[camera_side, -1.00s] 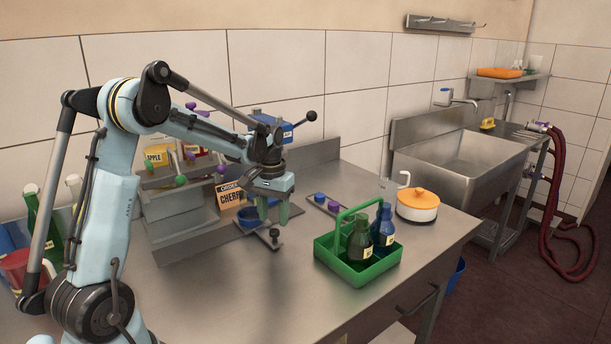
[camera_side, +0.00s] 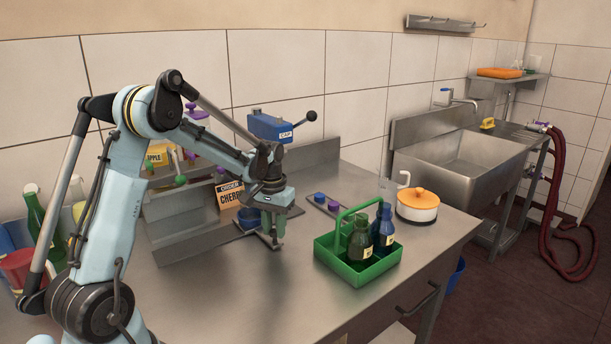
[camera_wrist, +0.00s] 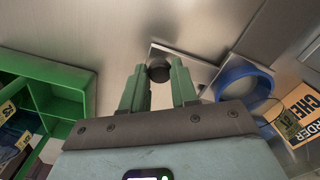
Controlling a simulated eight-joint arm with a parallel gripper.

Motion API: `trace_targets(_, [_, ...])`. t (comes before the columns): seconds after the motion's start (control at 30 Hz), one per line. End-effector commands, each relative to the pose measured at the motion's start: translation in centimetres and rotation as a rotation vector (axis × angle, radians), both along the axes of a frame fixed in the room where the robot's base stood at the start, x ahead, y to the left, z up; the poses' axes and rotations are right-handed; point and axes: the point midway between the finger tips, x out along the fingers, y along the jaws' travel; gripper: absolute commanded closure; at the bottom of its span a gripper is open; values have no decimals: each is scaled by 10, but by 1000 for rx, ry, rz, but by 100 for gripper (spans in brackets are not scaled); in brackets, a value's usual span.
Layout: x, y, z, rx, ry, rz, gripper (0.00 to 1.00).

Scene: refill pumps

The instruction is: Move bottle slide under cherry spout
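The bottle slide's metal plate (camera_side: 266,240) lies on the bench, with a blue round holder (camera_side: 249,218) behind it. In the wrist view, the slide's black knob (camera_wrist: 159,72) sits between the fingertips of my gripper (camera_wrist: 158,68), with a small gap seeming to show on each side. The blue holder (camera_wrist: 243,80) is just right of it there. In the side view my gripper (camera_side: 279,232) is low at the slide's front end and covers the knob. The dispenser (camera_side: 185,215) stands at left; my arm hides much of its spouts, and I cannot pick out the cherry one.
An order card (camera_side: 230,194) reading "CHERR", partly cut off, stands behind the slide. A green caddy (camera_side: 345,268) with dark bottles stands to the right. A blue capper (camera_side: 270,127) with a lever is behind my arm. The front bench is clear.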

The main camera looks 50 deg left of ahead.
Motion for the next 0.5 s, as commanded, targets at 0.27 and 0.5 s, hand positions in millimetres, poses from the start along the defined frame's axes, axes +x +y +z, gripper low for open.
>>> trace_targets(0.27, [-10, 0, 0, 0, 1, 0, 91])
trace_targets(0.5, [-28, 0, 0, -1, 2, 2, 91])
